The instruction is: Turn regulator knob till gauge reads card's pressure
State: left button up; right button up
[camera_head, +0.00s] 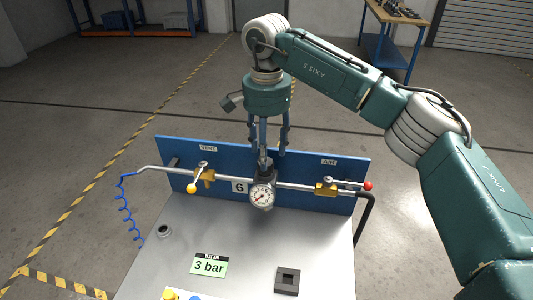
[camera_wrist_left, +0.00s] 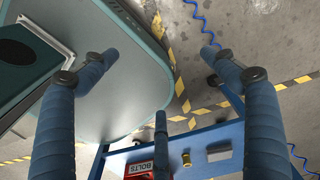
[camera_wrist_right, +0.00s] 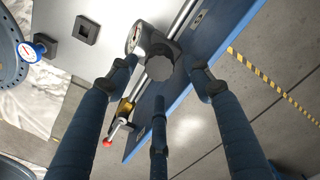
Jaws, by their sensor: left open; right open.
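The round pressure gauge (camera_head: 262,195) has a white face and hangs at the middle of the pipe; its needle is too small to read. The card (camera_head: 209,266) reads "3 bar" and lies on the bench top. The dark regulator knob (camera_wrist_right: 160,69) sits above the gauge; the gauge (camera_wrist_right: 134,38) shows edge-on in the right wrist view. My right gripper (camera_wrist_right: 160,75) is open above the knob, fingers pointing down on both sides of it; I cannot tell whether they touch it. My left gripper (camera_wrist_left: 160,54) is open and empty, away from the regulator.
A yellow-handled vent valve (camera_head: 203,177) stands left of the gauge and a red-handled air valve (camera_head: 328,188) right of it. A blue panel (camera_head: 300,196) rises behind. A dark square block (camera_head: 286,281) lies on the bench. A red BOLTS box (camera_wrist_left: 139,169) shows in the left wrist view.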

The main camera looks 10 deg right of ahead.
aim_at(270, 163)
notch_tip(270, 163, down, 3)
jog(key=shift+r+p, duration=0.2)
jog(key=shift+p, duration=0.1)
jog(key=shift+f, duration=0.1)
jog(key=shift+c, duration=0.8)
pick_arm(q)
jog(key=shift+w+r, duration=0.25)
jog(key=shift+w, duration=0.35)
jog(key=shift+w+r, duration=0.25)
jog(key=shift+w, duration=0.3)
pick_arm(e)
jog(key=c, duration=1)
